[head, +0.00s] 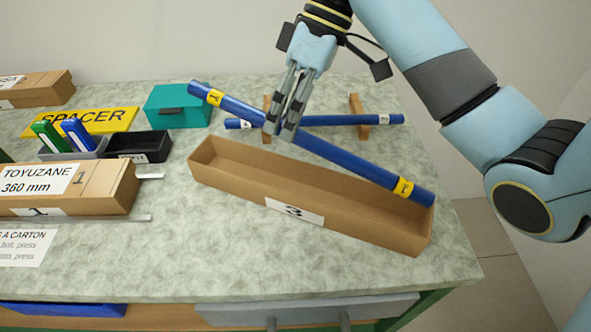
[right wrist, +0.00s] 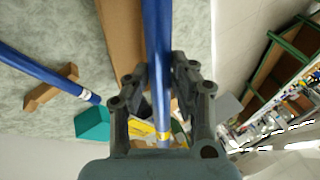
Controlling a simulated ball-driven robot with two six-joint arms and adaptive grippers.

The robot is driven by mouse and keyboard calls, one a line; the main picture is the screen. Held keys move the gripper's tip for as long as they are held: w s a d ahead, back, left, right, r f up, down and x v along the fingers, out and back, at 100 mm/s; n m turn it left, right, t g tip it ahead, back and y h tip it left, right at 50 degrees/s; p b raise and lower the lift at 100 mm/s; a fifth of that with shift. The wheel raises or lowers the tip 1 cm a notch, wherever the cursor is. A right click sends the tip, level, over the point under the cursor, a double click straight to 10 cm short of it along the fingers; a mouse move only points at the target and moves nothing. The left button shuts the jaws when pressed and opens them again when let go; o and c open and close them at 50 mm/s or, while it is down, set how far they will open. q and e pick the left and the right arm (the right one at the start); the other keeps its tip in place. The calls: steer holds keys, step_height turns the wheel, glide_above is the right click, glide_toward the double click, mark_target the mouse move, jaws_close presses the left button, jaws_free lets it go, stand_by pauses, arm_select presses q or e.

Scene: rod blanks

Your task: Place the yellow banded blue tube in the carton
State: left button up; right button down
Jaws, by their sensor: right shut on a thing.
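The yellow banded blue tube (head: 345,159) is held in my right gripper (head: 281,131), which is shut around it near its middle. In the head view the tube slants from upper left down to lower right, above the long open carton (head: 247,190) marked 3. Its lower right end shows in front of the carton's right end. The tube (right wrist: 157,35) also runs between the fingers of my right gripper (right wrist: 160,105) in the right wrist view. The carton appears empty where its inside shows. My left gripper is not in view.
Another blue tube with white bands (head: 345,120) rests on wooden supports (head: 357,103) behind the carton. A teal box (head: 179,106), a black tray (head: 139,146) and a yellow SPACER sign (head: 95,122) stand left. A closed carton (head: 110,188) marked 1 lies at left.

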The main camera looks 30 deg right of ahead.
step_height(320, 180, down, 9)
steer(key=shift+w+a+r+b, duration=0.1)
steer(key=shift+w+r+b, duration=0.1)
steer(key=shift+b, duration=0.3)
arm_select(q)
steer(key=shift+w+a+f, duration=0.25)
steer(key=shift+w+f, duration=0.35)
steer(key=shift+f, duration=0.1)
arm_select(e)
steer(key=shift+f, duration=0.1)
steer(key=c, duration=1.1)
jaws_free()
steer(key=shift+f, duration=0.1)
